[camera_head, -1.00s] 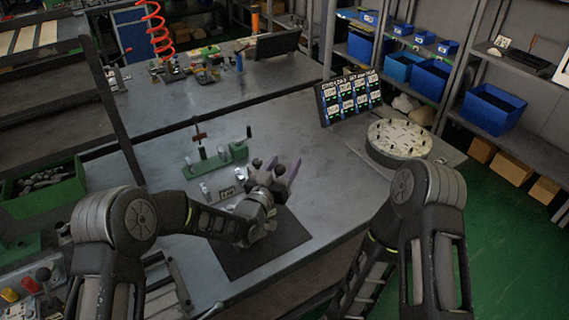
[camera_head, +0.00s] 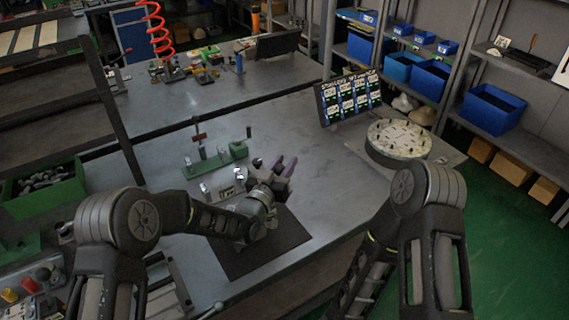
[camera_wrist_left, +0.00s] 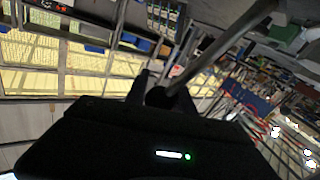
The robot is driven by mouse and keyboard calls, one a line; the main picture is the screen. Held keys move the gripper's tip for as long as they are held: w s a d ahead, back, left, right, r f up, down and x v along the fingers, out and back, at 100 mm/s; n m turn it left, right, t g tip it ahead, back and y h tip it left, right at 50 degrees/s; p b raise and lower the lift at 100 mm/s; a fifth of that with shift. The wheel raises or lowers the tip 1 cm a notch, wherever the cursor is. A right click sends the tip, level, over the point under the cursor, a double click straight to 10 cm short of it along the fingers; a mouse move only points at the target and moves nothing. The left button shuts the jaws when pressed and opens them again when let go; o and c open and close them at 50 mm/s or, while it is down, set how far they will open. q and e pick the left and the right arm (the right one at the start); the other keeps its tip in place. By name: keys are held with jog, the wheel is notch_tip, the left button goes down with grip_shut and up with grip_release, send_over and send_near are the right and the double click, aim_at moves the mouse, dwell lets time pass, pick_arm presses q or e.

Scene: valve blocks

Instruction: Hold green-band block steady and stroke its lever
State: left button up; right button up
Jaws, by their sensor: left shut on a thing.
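My left gripper (camera_head: 283,166) is over the bench, above the back part of the dark mat, its purple-grey fingers pointing up and away. In the left wrist view, its fingers (camera_wrist_left: 163,94) are closed around a dark round knob at the end of a grey metal rod (camera_wrist_left: 220,45), which slants up to the right. I cannot make out a green band, and the block's body is not clear behind the gripper. Small metal fittings (camera_head: 206,191) stand just left of the gripper. My right arm shows at the lower right; its gripper is out of view.
A green fixture (camera_head: 238,150) with upright posts stands behind the gripper. The dark mat (camera_head: 245,258) is bare at the front. A display board (camera_head: 348,98) and a round disc (camera_head: 398,139) stand to the right. The bench between is clear.

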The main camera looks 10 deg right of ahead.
pick_arm(q)
grip_shut()
dwell(0.5)
jog(key=o, duration=1.1)
grip_release()
jog(key=v, duration=1.2)
